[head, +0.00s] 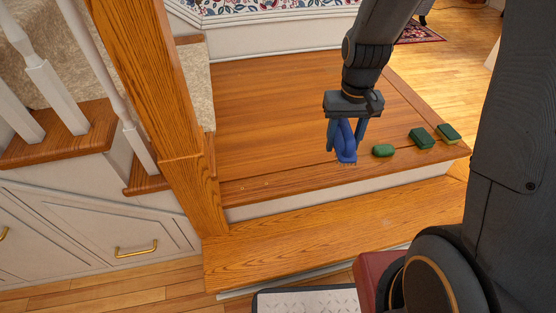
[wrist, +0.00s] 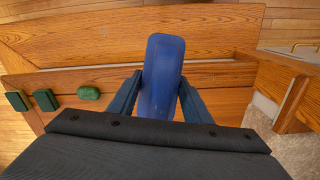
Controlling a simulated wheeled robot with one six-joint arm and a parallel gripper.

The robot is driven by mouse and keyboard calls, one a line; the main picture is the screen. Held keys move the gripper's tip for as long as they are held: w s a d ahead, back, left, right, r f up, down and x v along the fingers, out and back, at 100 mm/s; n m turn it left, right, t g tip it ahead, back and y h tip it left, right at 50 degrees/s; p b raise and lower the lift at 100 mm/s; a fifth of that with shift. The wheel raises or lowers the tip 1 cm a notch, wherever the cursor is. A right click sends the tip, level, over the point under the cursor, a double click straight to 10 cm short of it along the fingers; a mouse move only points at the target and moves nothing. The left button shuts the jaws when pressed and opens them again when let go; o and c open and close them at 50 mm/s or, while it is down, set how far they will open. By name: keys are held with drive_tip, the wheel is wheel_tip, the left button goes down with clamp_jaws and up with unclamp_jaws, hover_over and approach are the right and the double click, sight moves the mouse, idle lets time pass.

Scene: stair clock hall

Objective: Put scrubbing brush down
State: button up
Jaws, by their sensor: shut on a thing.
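A green oval object (head: 383,151) and two green sponges, one nearer (head: 421,138) and one farther (head: 448,133), lie right of the brush along the landing's edge. A wooden newel post (head: 165,110) stands left. A lower step (head: 330,235) lies in front. The landing behind is clear.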

drive_tip(key=w+a+f+p, duration=0.1)
drive_tip(key=w+a+f, duration=0.3)
drive_tip(key=w+a, duration=0.15)
drive_tip(key=n+p, duration=0.2)
hover_over(289, 174)
wheel_tip(289, 174, down, 8)
wheel_tip(289, 174, down, 10)
drive_tip(key=shift+w+f+b, duration=0.1)
drive_tip(key=shift+f+b, duration=0.15)
drive_tip(key=shift+b, duration=0.6)
drive_tip(key=shift+f, duration=0.1)
drive_tip(key=o, duration=1)
